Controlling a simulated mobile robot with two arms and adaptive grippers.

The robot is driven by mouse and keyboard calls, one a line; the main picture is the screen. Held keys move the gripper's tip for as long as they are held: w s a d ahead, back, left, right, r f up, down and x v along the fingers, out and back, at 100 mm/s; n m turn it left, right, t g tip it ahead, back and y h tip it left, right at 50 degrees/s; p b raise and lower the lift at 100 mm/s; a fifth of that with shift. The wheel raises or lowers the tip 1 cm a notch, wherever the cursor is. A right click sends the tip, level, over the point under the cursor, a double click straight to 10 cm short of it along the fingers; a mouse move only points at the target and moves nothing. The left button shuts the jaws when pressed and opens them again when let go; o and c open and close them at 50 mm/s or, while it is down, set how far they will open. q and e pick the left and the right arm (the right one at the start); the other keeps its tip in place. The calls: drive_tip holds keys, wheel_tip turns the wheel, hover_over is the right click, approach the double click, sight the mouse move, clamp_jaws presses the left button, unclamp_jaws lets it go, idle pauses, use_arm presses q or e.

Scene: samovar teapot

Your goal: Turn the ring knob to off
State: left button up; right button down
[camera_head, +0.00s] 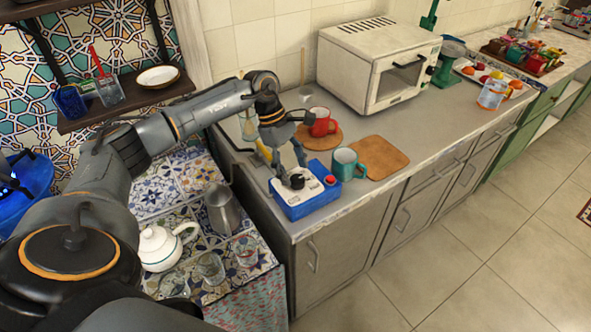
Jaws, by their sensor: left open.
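A blue ring burner box (312,199) with a pale top stands on the near left end of the grey counter. A dark round knob (297,181) sits on its top, and a red button (331,180) is at its right. My left gripper (291,168) reaches down over the box, its fingers open close around or just above the dark knob. I cannot tell whether the fingers touch it. The knob's mark and setting are too small to read. My right gripper is not in view.
A teal mug (345,164) stands just right of the box, beside a cork mat (381,157). A red mug (321,122) stands behind. A white microwave (378,64) is farther back. A teapot (160,246) and metal pitcher (222,210) stand on the tiled surface below left.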

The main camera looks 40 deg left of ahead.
use_arm(q)
drive_tip(key=shift+x, duration=1.1)
drive_tip(key=c, duration=1.2)
